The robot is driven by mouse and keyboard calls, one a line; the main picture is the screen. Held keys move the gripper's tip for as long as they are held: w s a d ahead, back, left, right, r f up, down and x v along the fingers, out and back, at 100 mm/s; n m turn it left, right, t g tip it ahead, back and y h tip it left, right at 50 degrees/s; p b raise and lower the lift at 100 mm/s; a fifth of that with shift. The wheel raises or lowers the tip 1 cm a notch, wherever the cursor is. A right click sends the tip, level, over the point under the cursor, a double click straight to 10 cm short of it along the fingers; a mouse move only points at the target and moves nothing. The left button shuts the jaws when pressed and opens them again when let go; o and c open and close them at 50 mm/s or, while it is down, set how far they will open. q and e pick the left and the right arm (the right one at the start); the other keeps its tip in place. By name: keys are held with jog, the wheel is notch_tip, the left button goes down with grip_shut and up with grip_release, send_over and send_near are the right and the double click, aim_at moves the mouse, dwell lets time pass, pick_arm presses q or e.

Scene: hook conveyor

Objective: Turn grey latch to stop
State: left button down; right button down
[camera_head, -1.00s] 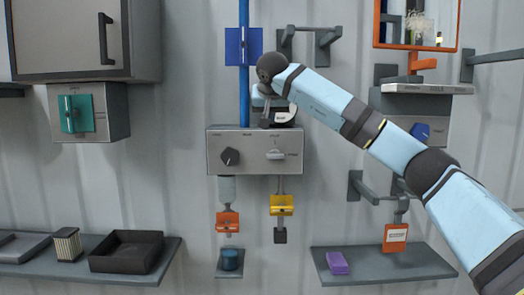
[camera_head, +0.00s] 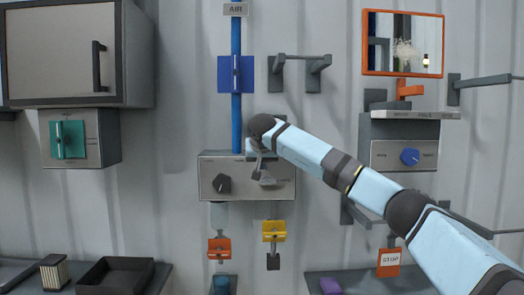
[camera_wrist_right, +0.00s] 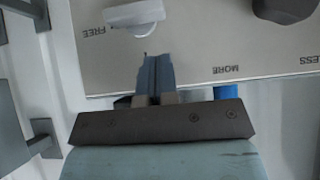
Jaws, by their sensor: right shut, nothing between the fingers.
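The grey latch (camera_wrist_right: 135,13) is a pale knob on the grey control box (camera_head: 212,166), beside the word FREE in the right wrist view. In the head view the latch is partly covered by my right gripper (camera_head: 261,177), on the right half of the box. My right gripper also shows in the wrist view (camera_wrist_right: 154,62), its fingers together and empty. The fingertips appear just short of the latch, over the box face; whether they touch it I cannot tell. My left gripper is not in view.
A dark knob (camera_head: 222,184) sits on the same box, left of the latch. A blue pipe (camera_head: 236,110) rises above it. Orange (camera_head: 219,248) and yellow (camera_head: 274,231) clips hang below. A teal latch (camera_head: 68,140) and a blue knob (camera_head: 409,156) are on other boxes.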

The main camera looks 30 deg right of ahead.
aim_at(261, 180)
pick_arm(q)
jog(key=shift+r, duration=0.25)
pick_arm(e)
jog(key=shift+s+f, duration=0.1)
jog(key=shift+f, duration=1.8)
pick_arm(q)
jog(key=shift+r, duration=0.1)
pick_arm(e)
jog(key=shift+s+a, duration=0.1)
